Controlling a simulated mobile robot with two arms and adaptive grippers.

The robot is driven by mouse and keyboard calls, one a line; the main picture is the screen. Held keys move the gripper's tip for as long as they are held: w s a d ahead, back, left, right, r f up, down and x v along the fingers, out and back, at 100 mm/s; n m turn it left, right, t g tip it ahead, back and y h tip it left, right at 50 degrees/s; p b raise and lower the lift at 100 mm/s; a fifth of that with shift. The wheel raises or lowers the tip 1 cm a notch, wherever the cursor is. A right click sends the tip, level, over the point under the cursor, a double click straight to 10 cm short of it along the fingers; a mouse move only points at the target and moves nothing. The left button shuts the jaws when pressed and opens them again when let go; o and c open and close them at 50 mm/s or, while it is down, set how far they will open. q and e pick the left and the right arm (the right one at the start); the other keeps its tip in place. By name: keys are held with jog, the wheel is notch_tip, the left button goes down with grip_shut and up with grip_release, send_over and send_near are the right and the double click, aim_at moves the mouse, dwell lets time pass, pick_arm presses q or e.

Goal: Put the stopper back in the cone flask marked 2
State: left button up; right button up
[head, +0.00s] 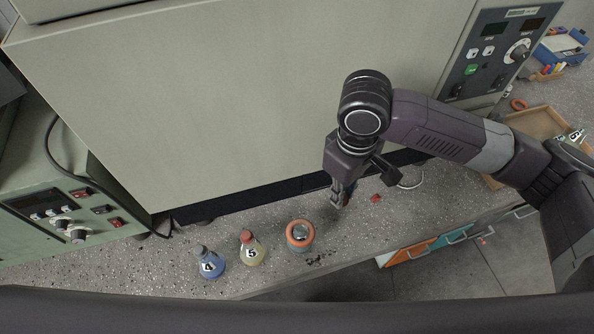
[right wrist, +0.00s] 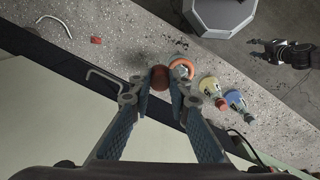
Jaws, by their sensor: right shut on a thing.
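My right gripper (head: 341,198) is above the bench, its fingers pointing down. In the right wrist view it is shut on a dark red rounded thing (right wrist: 160,77), which looks like a stopper. Blue flask 4 (head: 210,266) has a grey stopper, and yellow flask 5 (head: 251,250) has a red stopper. Both stand upright to the left of the gripper. A labelled white-and-dark thing (head: 577,135) shows in the tray at right, its mark unreadable. I cannot make out a flask marked 2. A dark jointed part (right wrist: 285,52) in the right wrist view looks like my left gripper.
A round vessel with an orange ring (head: 301,247) stands between flask 5 and my right gripper. A small red piece (head: 376,198) and a pale curved handle (head: 411,180) lie right of the gripper. A wooden tray (head: 535,122) is farther right. The large cabinet (head: 250,90) closes off the back.

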pick_arm(q)
jog(key=d+r+p, duration=0.4)
jog(key=r+p, duration=0.2)
jog(key=r, duration=0.2)
pick_arm(e)
jog(key=shift+a+n, duration=4.3)
jog(key=shift+n, duration=0.2)
pick_arm(q)
notch_tip(320, 180, down, 11)
jog(key=a+b, duration=0.1)
jog(key=b, duration=0.9)
jog(key=shift+s+a+b, duration=0.25)
jog(key=shift+a+b, duration=0.1)
pick_arm(e)
jog(key=f, duration=1.1)
jog(key=shift+w+d+f, duration=0.15)
jog(key=shift+w+f, duration=0.05)
jog(key=shift+f, duration=0.1)
pick_arm(q)
jog(key=shift+r, duration=0.1)
jog(key=shift+r, duration=0.1)
jog(key=shift+r+p, duration=0.3)
jog(key=shift+p, duration=0.05)
pick_arm(e)
jog(key=shift+f, duration=0.2)
pick_arm(q)
jog(key=shift+f, duration=0.15)
pick_arm(e)
jog(key=shift+f, duration=0.35)
